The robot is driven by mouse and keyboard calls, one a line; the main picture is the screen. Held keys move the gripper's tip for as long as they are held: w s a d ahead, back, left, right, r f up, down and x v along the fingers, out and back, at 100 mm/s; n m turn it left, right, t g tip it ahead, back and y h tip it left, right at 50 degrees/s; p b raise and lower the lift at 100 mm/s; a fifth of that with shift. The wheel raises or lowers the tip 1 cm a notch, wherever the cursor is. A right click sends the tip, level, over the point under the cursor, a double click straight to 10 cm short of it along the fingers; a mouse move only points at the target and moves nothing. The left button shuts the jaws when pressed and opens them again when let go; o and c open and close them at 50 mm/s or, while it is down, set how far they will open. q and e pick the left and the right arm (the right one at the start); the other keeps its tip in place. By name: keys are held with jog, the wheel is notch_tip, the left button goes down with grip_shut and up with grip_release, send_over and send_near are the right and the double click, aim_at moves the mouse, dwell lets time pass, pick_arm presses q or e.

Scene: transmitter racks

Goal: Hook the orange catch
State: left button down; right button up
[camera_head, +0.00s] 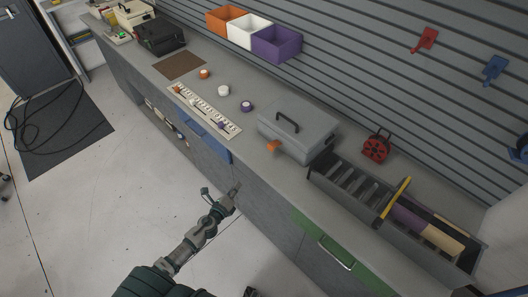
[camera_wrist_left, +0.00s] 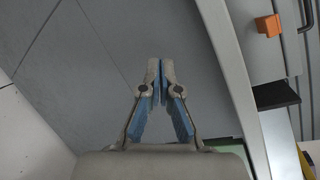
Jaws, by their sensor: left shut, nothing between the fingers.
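The orange catch (camera_head: 273,146) is on the near face of a grey case (camera_head: 297,125) with a dark handle, which stands on the bench. The catch (camera_wrist_left: 268,25) also shows at the upper right of the left wrist view, sticking out from the grey case. My left gripper (camera_head: 236,187) is in front of the bench's cabinet front, below and to the left of the catch, apart from it. In the left wrist view its fingers (camera_wrist_left: 161,66) are together and empty. My right gripper does not show clearly in either view.
The bench (camera_head: 340,200) runs diagonally. Right of the case is a slotted grey rack (camera_head: 352,186) and a red reel (camera_head: 376,147). Left are a labelled strip (camera_head: 205,110) and several coloured rolls. Orange, white and purple bins (camera_head: 277,46) hang behind. The floor in front is open.

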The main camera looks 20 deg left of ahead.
aim_at(265, 160)
pick_arm(q)
jog(key=w+d+r+m+h, duration=0.1)
jog(key=d+r+m+h, duration=0.1)
jog(key=r+m, duration=0.4)
jog(key=w+d+r+m+h+p, duration=0.1)
jog(key=r+m+h, duration=0.3)
jog(key=m, duration=0.5)
notch_tip(265, 160, up, 2)
jog(key=shift+w+d+r, duration=0.15)
jog(key=shift+w+d, duration=0.2)
jog(key=shift+w, duration=0.1)
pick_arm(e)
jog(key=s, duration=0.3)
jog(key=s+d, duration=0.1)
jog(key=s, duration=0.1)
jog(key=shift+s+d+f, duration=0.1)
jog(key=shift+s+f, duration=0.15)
pick_arm(q)
jog(key=x, duration=1)
